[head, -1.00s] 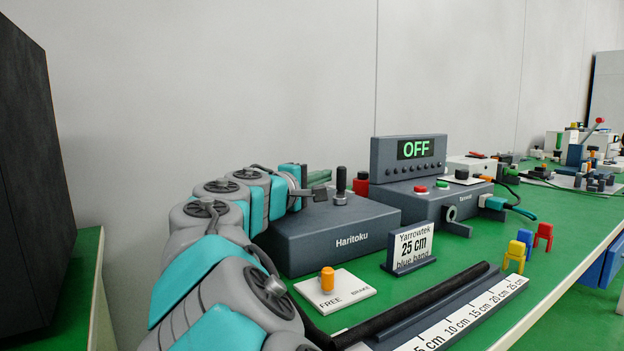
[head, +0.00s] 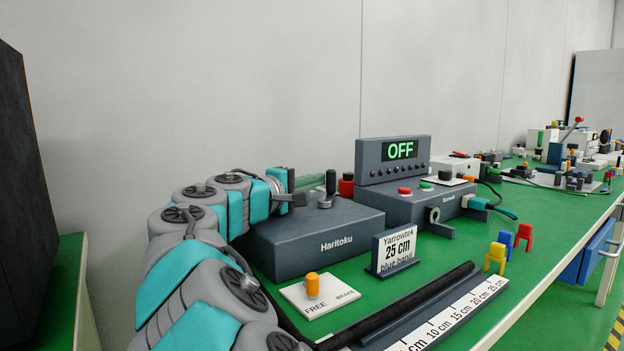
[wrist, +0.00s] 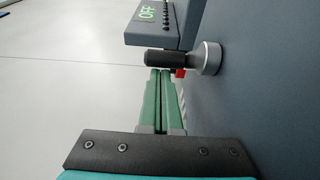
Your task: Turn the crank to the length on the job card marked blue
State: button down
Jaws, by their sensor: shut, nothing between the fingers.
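The crank (head: 326,202) has a silver hub and a black grip on top of the dark Haritoku box (head: 318,246). In the wrist view the crank (wrist: 206,58) has its black grip just past my fingertips. My gripper (head: 318,182) has green fingers and sits behind and left of the crank in the head view. In the wrist view the fingers (wrist: 158,74) are together and empty. Whether they touch the grip I cannot tell. The job card (head: 398,247) reads "Yarrowtek 25 cm blue band".
A FREE/BRAKE plate (head: 338,293) with an orange knob (head: 313,284) lies in front. A ruler (head: 450,322) with a black tube beside it lies at front right. The display (head: 402,151) reads OFF. Yellow, blue and red clips (head: 496,256) stand right of the card.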

jog(key=v, duration=0.8)
dwell(0.4)
